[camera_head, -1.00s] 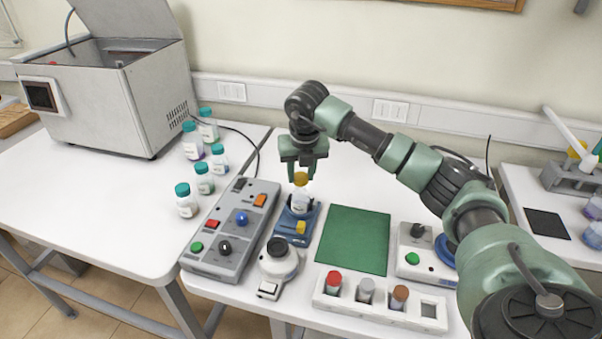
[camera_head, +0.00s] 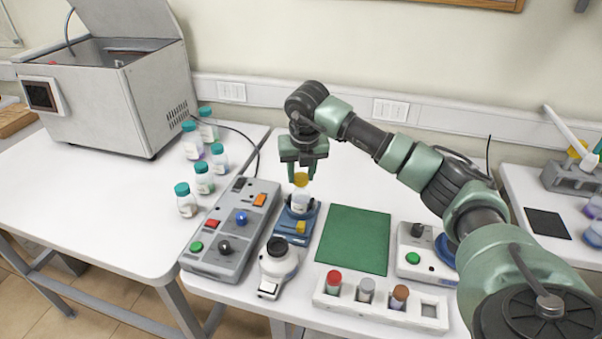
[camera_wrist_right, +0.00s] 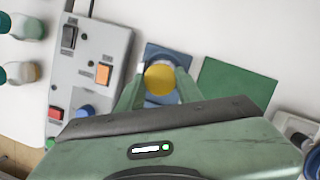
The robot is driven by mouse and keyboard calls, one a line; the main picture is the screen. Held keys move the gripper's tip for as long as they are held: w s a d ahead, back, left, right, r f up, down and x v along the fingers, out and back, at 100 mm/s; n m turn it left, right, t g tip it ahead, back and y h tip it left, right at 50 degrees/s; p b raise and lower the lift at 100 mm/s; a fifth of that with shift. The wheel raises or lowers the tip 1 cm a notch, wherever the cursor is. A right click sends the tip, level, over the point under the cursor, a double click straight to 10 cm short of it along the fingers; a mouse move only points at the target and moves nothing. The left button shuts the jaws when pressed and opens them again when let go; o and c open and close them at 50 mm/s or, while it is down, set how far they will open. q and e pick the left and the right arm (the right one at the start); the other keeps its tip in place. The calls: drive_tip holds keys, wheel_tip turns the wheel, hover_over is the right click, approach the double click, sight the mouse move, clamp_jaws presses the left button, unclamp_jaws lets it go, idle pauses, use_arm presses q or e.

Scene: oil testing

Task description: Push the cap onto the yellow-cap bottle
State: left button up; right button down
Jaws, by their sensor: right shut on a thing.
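The yellow-cap bottle (camera_head: 300,200) is a small clear bottle with a white label. It stands upright in a blue holder (camera_head: 286,231) in the middle of the near table. The yellow cap (camera_head: 301,179) is at the bottle's mouth; I cannot tell whether it is fully seated. My right gripper (camera_head: 303,176) points down over the bottle and is shut on the cap. In the right wrist view the cap (camera_wrist_right: 159,78) shows from above between the two green fingers (camera_wrist_right: 158,92), hiding the bottle below. My left gripper is not in view.
A grey control box (camera_head: 232,230) stands left of the holder, a green mat (camera_head: 353,239) right. In front are a white device (camera_head: 278,267) and a white rack (camera_head: 380,309) with several small vials. Several teal-capped bottles (camera_head: 186,200) stand on the left table near a large grey machine (camera_head: 105,85).

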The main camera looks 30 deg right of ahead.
idle(0.8)
drive_tip(key=c, duration=0.9)
unclamp_jaws()
drive_tip(key=shift+o, duration=0.5)
drive_tip(key=o, duration=0.4)
drive_tip(key=shift+r+p, duration=2.2)
drive_tip(key=shift+r, duration=1.25)
drive_tip(key=shift+c, duration=0.2)
clamp_jaws()
